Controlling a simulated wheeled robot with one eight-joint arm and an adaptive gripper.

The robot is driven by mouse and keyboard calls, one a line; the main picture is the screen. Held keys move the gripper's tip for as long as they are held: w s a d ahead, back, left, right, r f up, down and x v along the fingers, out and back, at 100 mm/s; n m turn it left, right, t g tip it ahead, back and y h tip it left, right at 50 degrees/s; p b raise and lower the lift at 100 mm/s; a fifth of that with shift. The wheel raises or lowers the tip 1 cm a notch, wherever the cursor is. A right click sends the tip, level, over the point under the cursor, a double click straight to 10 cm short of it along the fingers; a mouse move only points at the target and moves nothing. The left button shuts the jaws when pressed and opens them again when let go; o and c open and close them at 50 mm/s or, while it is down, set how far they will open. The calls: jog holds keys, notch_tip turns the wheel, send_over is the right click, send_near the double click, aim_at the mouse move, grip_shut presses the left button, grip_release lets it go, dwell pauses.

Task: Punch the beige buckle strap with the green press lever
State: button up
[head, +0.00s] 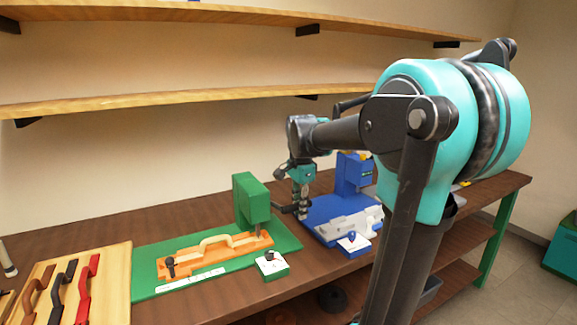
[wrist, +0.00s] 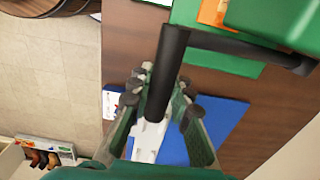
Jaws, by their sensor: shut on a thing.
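The beige buckle strap (head: 216,242) lies on an orange fixture (head: 187,262) under the green press (head: 251,198) in the head view. The press's dark lever (head: 285,208) sticks out to the right of the press. In the wrist view the lever (wrist: 230,43) is a dark bar that bends into a thick handle. My gripper (head: 302,208) is to the right of the green press. In the wrist view my gripper (wrist: 160,90) has its fingers on both sides of the handle, shut on it. The strap is not clearly seen in the wrist view.
A blue press (head: 352,172) with a grey-white strap fixture stands close to the right of my gripper. Small green (head: 272,266) and blue (head: 353,244) knob boxes sit near the front. A wooden board (head: 105,285) with brown, black and red straps lies at left. Shelves run above.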

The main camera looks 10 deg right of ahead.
jog(key=shift+w+a+r, duration=0.1)
jog(key=shift+w+r, duration=0.05)
jog(key=shift+r, duration=0.6)
jog(key=shift+w+r, duration=0.1)
jog(key=shift+r, duration=0.6)
jog(key=r, duration=0.1)
jog(key=w+r, duration=0.1)
jog(key=r, duration=0.2)
jog(key=shift+w+a, duration=0.3)
jog(key=shift+w, duration=0.1)
jog(key=shift+w+r, duration=0.1)
jog(key=shift+w+a+r, duration=0.2)
jog(key=shift+w+r, duration=0.45)
jog(key=shift+w+a+r, duration=0.25)
jog(key=shift+w+r, duration=0.35)
jog(key=shift+w+a+r, duration=0.2)
jog(key=shift+w+r, duration=0.45)
jog(key=shift+o, duration=1.4)
jog(key=shift+w+r, duration=0.25)
jog(key=shift+w, duration=0.05)
jog(key=shift+o, duration=0.2)
